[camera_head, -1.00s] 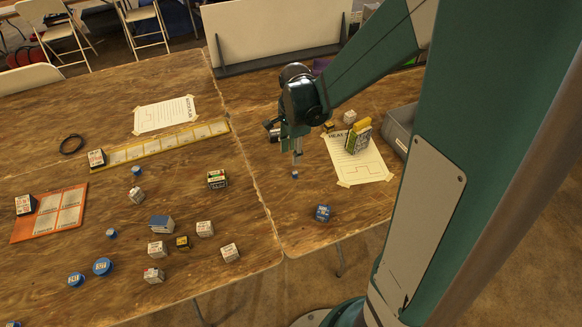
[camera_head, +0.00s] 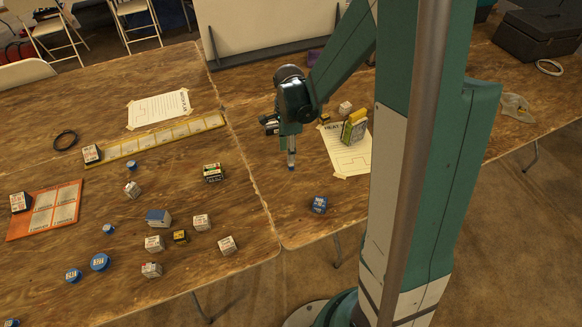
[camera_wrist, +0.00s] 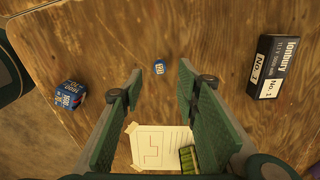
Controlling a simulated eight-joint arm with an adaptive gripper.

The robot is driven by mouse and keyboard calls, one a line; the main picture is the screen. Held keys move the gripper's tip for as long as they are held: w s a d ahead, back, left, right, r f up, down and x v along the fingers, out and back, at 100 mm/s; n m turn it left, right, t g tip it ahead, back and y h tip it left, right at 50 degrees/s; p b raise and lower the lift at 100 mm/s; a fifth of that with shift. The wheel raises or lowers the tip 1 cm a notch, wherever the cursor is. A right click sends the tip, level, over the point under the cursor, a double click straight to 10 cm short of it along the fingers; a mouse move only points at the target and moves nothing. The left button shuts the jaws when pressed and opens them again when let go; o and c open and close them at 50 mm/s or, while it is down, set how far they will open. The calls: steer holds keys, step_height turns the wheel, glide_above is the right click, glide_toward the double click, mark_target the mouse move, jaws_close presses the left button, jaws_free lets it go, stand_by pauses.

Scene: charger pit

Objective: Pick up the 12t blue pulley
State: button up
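The small blue pulley (camera_wrist: 159,67) lies on the wooden table, with a pale label too small to read surely. In the wrist view it shows in the gap between my fingertips, apparently beyond them. In the head view the blue pulley (camera_head: 291,169) is just under my gripper (camera_head: 291,159), which largely covers it. My gripper (camera_wrist: 161,76) is open, its two green fingers spread and nothing held.
A blue box (camera_head: 318,204) stands near the table's front edge; it also shows in the wrist view (camera_wrist: 70,95). A black-and-white box (camera_wrist: 273,65) is at the right there. Bare wood surrounds the pulley.

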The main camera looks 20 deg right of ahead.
mark_target(291, 165)
steer(key=shift+f, duration=1)
steer(key=shift+d+f+b, duration=0.15)
steer(key=shift+f+b, duration=0.4)
steer(key=shift+f, duration=0.8)
steer(key=shift+d+f+b, duration=0.15)
steer(key=shift+f+b, duration=0.35)
steer(key=shift+f, duration=0.8)
steer(key=shift+s, duration=0.1)
steer(key=c, duration=0.8)
